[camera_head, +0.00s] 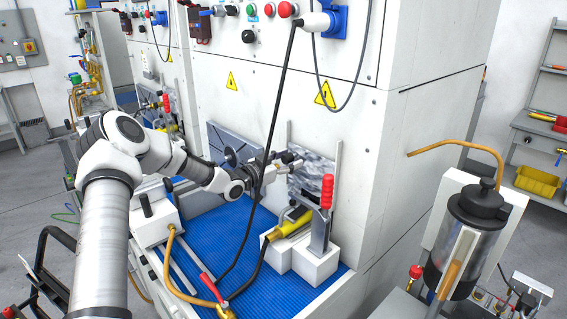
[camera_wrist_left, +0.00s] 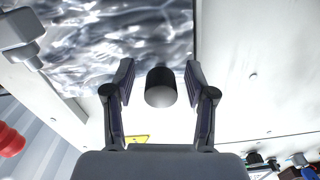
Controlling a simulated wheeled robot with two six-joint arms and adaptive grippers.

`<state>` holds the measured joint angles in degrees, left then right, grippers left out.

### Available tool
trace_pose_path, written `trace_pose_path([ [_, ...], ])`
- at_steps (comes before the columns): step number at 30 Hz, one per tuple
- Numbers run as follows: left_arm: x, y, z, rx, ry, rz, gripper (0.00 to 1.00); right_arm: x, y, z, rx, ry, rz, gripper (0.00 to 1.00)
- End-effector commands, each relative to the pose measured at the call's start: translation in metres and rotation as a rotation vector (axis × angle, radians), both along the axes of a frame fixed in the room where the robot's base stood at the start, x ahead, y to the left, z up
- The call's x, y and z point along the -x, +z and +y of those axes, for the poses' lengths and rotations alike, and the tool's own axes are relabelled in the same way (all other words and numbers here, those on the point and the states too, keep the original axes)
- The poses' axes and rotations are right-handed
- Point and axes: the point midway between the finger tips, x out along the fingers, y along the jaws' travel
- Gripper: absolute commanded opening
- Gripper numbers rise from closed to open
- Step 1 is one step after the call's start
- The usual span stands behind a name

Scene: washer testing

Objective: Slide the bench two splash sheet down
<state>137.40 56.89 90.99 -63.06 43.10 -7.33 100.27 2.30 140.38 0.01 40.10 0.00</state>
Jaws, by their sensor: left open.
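The splash sheet (camera_head: 318,168) is a glassy, rippled pane standing upright against the white cabinet above the blue bench. In the left wrist view the sheet (camera_wrist_left: 95,45) fills the upper left, and a dark round knob (camera_wrist_left: 161,88) stands out near its edge. My left gripper (camera_head: 293,160) is in front of the sheet in the head view. In the left wrist view its fingers (camera_wrist_left: 160,80) are open, one on each side of the knob, with gaps visible. The gripper hides the knob in the head view. My right gripper is not in view.
A red-handled toggle clamp (camera_head: 326,192) and white blocks with a yellow fitting (camera_head: 290,226) stand below the sheet. A black cable hangs from the control panel past my left wrist. Blue matting (camera_head: 215,225) covers the bench. A clear canister (camera_head: 470,235) stands at right.

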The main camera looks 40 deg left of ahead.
Motion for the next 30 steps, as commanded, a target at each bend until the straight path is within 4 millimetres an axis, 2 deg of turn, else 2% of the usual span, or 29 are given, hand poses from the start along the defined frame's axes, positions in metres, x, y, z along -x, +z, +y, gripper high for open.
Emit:
trace_pose_path([
  [8, 0.045, 0.0, 0.003, 0.015, -0.002, -0.008, 0.56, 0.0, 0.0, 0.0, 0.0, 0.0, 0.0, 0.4],
  [12, 0.059, 0.0, 0.013, 0.01, 0.024, -0.002, 0.56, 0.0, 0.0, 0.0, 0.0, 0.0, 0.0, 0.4],
  [21, 0.066, -0.002, 0.004, 0.002, -0.004, 0.001, 0.56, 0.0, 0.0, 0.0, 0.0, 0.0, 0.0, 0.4],
  [30, 0.066, -0.002, 0.004, 0.001, -0.004, 0.002, 0.56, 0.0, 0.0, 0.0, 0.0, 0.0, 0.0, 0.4],
])
